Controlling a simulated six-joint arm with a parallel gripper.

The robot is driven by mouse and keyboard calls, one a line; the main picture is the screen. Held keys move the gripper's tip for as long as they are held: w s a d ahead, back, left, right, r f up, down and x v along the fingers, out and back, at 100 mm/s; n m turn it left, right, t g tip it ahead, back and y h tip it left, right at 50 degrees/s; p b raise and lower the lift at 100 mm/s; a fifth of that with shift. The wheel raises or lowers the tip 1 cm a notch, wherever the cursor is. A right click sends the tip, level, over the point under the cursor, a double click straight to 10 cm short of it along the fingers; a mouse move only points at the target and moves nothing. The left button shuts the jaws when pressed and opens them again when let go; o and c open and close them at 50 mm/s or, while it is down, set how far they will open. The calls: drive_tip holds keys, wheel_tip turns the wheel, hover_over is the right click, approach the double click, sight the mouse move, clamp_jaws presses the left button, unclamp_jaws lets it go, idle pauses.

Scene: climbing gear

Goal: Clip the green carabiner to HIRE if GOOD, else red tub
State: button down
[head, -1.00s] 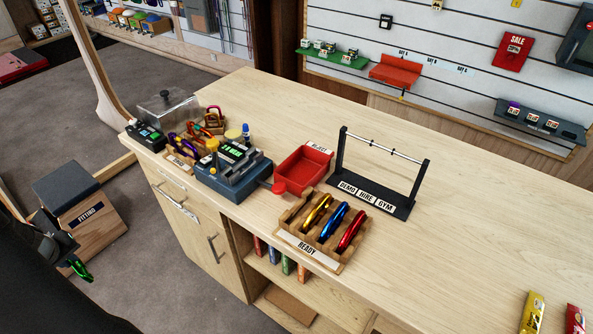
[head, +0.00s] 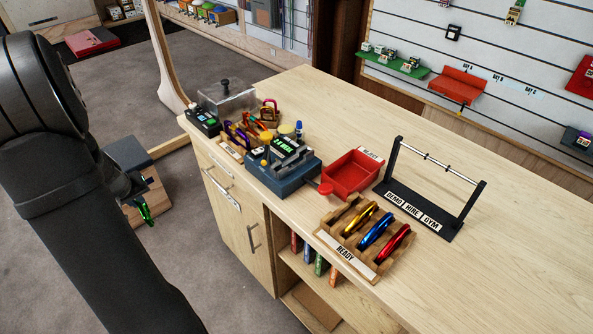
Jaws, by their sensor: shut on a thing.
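My gripper (head: 138,188) is at the left of the head view, off the counter's left end, shut on the green carabiner (head: 145,210), which hangs below it. The black stand (head: 437,180) on the counter carries a thin metal rail above the labels DEMO, HIRE (head: 412,210) and GYM. No carabiner hangs on the rail. The red tub (head: 351,175), labelled REJECT, is empty and sits left of the stand. A dark blue device (head: 283,170) with a small green-lit display is left of the tub; its text is too small to read surely.
A wooden READY rack (head: 348,258) holds yellow, blue and red carabiners at the counter's front. A clear-lidded box (head: 227,97) and a tray of coloured gear (head: 245,132) stand at the counter's left end. The counter's right side (head: 530,200) is clear.

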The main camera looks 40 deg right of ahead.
drive_tip(key=s+d+r+m+h, duration=0.1)
drive_tip(key=s+d+r, duration=0.1)
drive_tip(key=d+r, duration=0.55)
drive_tip(key=s+d+r+m, duration=0.2)
drive_tip(key=s+d+r, duration=0.15)
drive_tip(key=d, duration=0.65)
drive_tip(key=s+d+r+m+g, duration=0.1)
drive_tip(key=s+d+r+m, duration=0.1)
drive_tip(key=s+d+r, duration=1.3)
drive_tip(key=s+d+f+m+g+h, duration=0.1)
drive_tip(key=s+d+f, duration=0.4)
drive_tip(key=s+d, duration=0.3)
drive_tip(key=s+d+f+m, duration=0.2)
drive_tip(key=s+d+f, duration=0.2)
drive_tip(key=s+d, duration=0.35)
drive_tip(key=shift+w+f, duration=0.2)
drive_tip(key=shift+f, duration=2.9)
drive_tip(key=c, duration=1.4)
unclamp_jaws()
drive_tip(key=shift+c, duration=0.2)
drive_tip(key=shift+r, duration=0.15)
